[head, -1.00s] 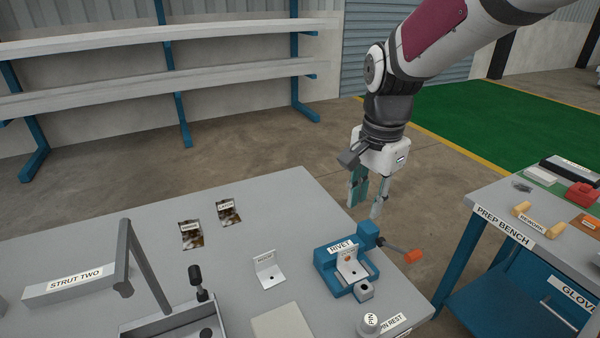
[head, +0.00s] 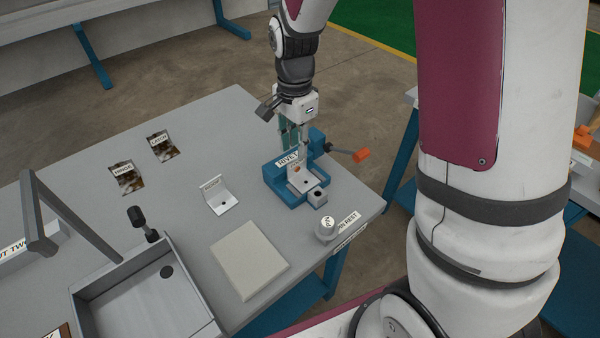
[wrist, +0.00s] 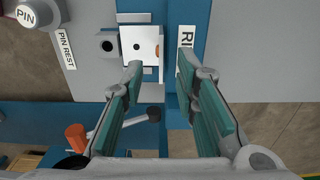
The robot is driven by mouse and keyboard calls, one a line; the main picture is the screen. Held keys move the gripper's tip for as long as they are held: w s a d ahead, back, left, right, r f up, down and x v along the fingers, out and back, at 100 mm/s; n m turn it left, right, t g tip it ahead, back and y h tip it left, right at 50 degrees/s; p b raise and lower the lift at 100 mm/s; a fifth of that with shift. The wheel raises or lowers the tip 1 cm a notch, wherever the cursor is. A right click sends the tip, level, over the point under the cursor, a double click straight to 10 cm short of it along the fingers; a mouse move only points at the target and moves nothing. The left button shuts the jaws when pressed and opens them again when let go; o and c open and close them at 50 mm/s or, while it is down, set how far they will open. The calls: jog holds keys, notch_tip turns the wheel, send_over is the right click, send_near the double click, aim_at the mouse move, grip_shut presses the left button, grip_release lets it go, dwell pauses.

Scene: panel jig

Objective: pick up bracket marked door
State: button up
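An L-shaped pale metal bracket (head: 218,197) stands on the bench, with a small label too small to read. A second pale bracket (head: 300,181) sits in the blue rivet fixture (head: 285,190); its label is not readable here. In the wrist view this bracket (wrist: 134,48) shows a flat plate with a dark hole and an upright flange seen edge-on. My gripper (wrist: 165,70) is open, its fingertips above the fixture, one on each side of the flange. In the head view my gripper (head: 293,152) points down over the fixture and partly hides it.
An orange-tipped lever (head: 361,155) sticks out from the fixture. The pin (head: 326,229) stands in front of it. My arm fills the right side of the head view.

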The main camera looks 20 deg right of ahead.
aim_at(295, 159)
notch_tip(295, 159, down, 5)
jog(key=shift+a+r, duration=0.1)
jog(key=shift+c, duration=0.6)
grip_shut()
